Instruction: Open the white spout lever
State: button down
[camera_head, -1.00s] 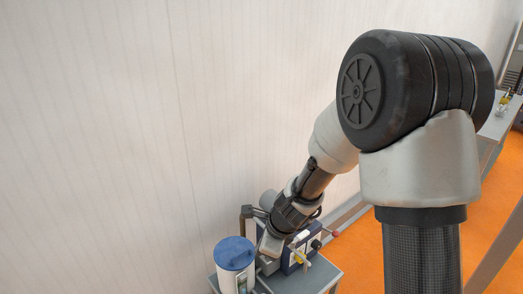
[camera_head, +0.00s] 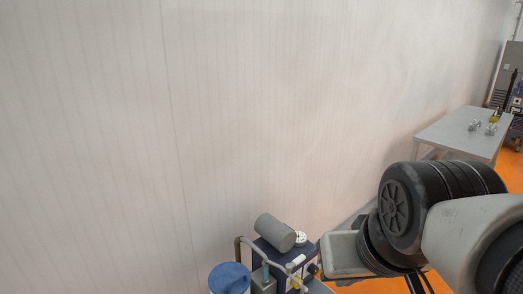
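A small white piece (camera_head: 298,260), which looks like the white spout lever, is at the front of the dark blue machine (camera_head: 272,252) at the bottom centre. It is small in the picture, and I cannot tell its exact angle. A yellow part (camera_head: 296,284) shows just below it. My arm comes in from the lower right, and its links stand to the right of the machine, apart from the white piece in the picture. No gripper fingers can be made out in this view.
A grey cylinder (camera_head: 275,232) lies tilted on top of the machine. A blue-lidded container (camera_head: 230,278) stands at its left, with a bent grey pipe (camera_head: 245,252) behind. The pale wall is close behind. A grey table (camera_head: 464,134) with small items stands at the far right.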

aim_at(289, 266)
jog(key=i+j+z, duration=0.15)
jog(key=j, duration=0.15)
jog(key=l+u, duration=0.45)
jog(key=l, duration=0.3)
jog(key=i+l+u, duration=0.1)
jog(key=l+u, duration=0.25)
jog(key=l, duration=0.25)
jog(key=k+j, duration=0.3)
jog(key=i+l, duration=0.3)
